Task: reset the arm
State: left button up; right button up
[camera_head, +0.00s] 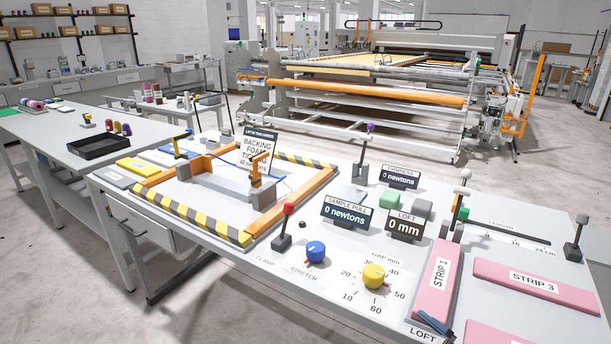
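Neither of my grippers shows in the head view, and no arm of mine can be made out. The workbench (300,310) in front of me carries a frame with orange bars (303,203) and yellow-black striped edges (188,217). To the right are a blue knob (316,251), a yellow knob (374,276) and a red-tipped lever (287,222). Pink strips lie at the right, among them STRIP 1 (438,275) and STRIP 3 (535,285).
Small displays read 0 newtons (347,213) and 0 mm (405,226). A dark blue piece (433,323) lies at the front end of STRIP 1. A side table (55,140) with a black tray (98,146) stands left. A large quilting machine (370,85) stands behind, with open floor between.

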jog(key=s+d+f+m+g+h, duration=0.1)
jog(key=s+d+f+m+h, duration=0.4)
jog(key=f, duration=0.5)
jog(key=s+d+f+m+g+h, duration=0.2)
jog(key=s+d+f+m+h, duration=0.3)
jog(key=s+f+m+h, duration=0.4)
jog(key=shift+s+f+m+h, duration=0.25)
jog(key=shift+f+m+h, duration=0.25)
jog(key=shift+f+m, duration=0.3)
